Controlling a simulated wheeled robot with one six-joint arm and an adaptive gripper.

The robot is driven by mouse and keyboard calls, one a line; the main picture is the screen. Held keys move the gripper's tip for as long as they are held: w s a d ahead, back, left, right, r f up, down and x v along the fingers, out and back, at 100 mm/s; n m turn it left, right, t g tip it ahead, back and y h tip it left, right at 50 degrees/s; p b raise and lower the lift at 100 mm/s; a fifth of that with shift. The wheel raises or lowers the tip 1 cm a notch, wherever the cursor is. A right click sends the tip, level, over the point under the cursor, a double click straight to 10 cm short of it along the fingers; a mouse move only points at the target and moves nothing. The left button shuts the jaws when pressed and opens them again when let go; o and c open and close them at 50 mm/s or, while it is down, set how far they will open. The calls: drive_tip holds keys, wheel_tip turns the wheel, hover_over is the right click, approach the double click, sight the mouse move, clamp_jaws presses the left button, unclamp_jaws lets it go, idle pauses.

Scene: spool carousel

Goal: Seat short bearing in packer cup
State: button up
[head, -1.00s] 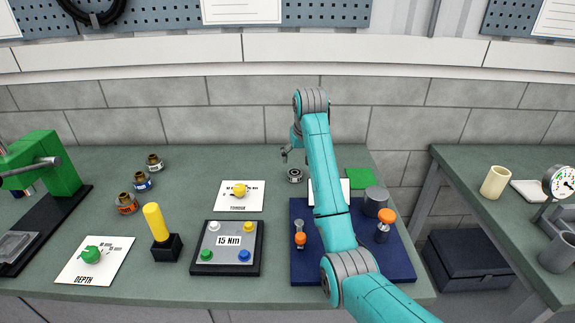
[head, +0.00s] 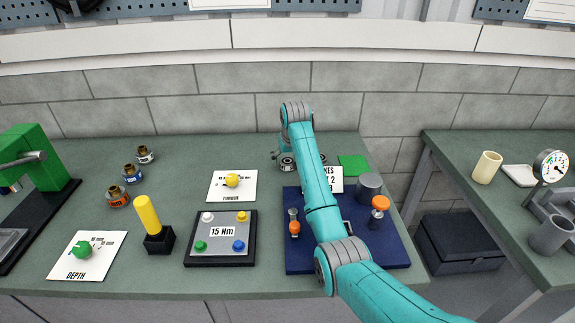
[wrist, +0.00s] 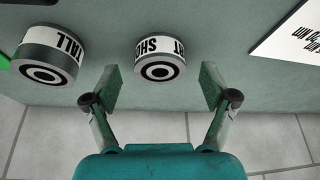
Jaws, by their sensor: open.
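The short bearing (wrist: 160,60), a low round piece with a white band lettered SHORT, stands on the bench in the wrist view. It also shows at the back of the bench in the head view (head: 287,163). My gripper (wrist: 158,88) is open and empty, its two fingers spread, with the bearing just beyond the gap and apart from them. In the head view my gripper (head: 276,155) is small and partly hidden by my wrist. A grey cylinder (head: 369,187) on the blue mat may be the packer cup; I cannot tell.
A bearing lettered TALL (wrist: 48,55) stands beside the short one. The blue mat (head: 300,262) also holds orange-knobbed posts (head: 380,203). A green square (head: 354,166) lies behind it. A yellow-knobbed card (head: 232,190) lies left. The tiled wall is close behind.

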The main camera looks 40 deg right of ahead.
drive_tip(key=shift+w+f, duration=0.2)
drive_tip(key=shift+f, duration=0.25)
drive_tip(key=c, duration=1.5)
drive_tip(key=shift+r, duration=0.15)
